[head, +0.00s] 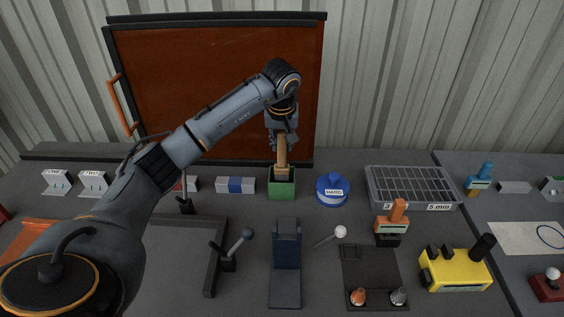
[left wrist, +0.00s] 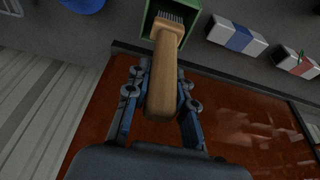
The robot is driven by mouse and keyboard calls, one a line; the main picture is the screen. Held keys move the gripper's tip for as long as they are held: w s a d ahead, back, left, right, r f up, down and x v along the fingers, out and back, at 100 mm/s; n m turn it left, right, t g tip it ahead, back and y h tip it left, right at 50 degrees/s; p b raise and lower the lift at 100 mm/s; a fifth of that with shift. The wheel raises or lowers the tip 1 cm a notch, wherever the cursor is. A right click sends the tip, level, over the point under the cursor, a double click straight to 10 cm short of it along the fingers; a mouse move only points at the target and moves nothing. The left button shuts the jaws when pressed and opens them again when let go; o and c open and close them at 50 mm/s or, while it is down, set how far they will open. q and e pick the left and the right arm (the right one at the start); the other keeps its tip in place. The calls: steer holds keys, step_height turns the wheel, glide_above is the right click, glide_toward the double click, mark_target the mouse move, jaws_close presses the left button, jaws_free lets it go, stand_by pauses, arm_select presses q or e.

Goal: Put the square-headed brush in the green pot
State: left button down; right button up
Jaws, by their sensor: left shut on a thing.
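The square-headed brush (head: 282,158) has a tan wooden handle and hangs upright, head down, at the green pot (head: 282,190) in the head view. My left gripper (head: 283,140) is shut on the upper handle, above the pot. In the left wrist view the brush (left wrist: 164,75) lies between the fingers of the gripper (left wrist: 157,90), and its bristled head is at the opening of the green pot (left wrist: 194,22). How deep the head sits is hard to tell. My right gripper is not in view.
A blue round container (head: 332,188) stands just right of the pot, and a grey-and-blue block (head: 236,185) just left. A rust-red panel (head: 200,90) stands close behind. A blue-grey stand (head: 286,260) is in front.

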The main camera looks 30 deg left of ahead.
mark_target(282, 157)
arm_select(q)
step_height(282, 157, down, 4)
steer(key=shift+f+p, duration=0.1)
steer(key=shift+p, duration=0.45)
steer(key=shift+f, duration=0.5)
steer(key=c, duration=1.1)
jaws_free()
steer(key=shift+c, duration=0.2)
steer(key=b+v, duration=0.2)
steer(key=v, duration=1)
